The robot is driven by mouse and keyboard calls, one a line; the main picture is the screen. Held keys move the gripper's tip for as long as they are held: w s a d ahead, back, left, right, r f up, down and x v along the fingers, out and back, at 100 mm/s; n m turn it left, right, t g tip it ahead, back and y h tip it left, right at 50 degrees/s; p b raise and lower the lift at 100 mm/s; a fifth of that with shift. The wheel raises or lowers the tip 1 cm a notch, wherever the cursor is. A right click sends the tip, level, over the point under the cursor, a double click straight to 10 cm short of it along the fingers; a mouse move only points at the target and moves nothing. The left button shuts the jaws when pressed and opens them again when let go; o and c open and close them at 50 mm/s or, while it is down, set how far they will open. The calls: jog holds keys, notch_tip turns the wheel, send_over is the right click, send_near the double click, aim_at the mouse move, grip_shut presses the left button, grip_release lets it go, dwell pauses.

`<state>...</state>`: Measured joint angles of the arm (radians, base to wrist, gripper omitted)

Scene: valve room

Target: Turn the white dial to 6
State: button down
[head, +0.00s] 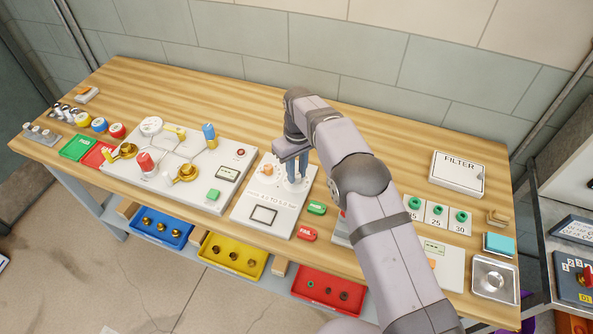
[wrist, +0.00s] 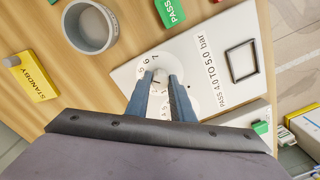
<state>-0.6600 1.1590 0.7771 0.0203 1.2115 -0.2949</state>
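The white dial (wrist: 160,75) has a round knob on a numbered white face, set in a white panel (wrist: 205,70) printed "PASS 4.0 TO 5.0 bar". The numbers 5, 6 and 7 show at the face's upper left; others are hidden by the fingers. My gripper (wrist: 161,80) has one blue-grey finger on each side of the knob, with no clear gap visible, so it looks shut on the dial. In the head view my gripper (head: 295,180) points down at the panel (head: 247,210) and hides most of the dial. I cannot read which number the dial points to.
In the head view an orange knob (head: 267,169) sits left of my gripper. A green PASS block (head: 317,208) and a red FAIL block (head: 307,235) lie right of the panel. A valve board (head: 205,187) stands left. In the wrist view a grey cup (wrist: 90,27) is near.

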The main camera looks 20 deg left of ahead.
aim_at(297, 174)
jog(key=shift+m, duration=0.3)
jog(key=shift+r+m+b, duration=0.1)
jog(key=shift+m+b, duration=0.35)
jog(key=shift+m, duration=2.15)
jog(key=shift+w+a, duration=0.1)
jog(key=c, duration=1.5)
grip_release()
jog(key=shift+c, duration=0.2)
jog(key=shift+r+b, duration=1.1)
jog(key=shift+r, duration=2.6)
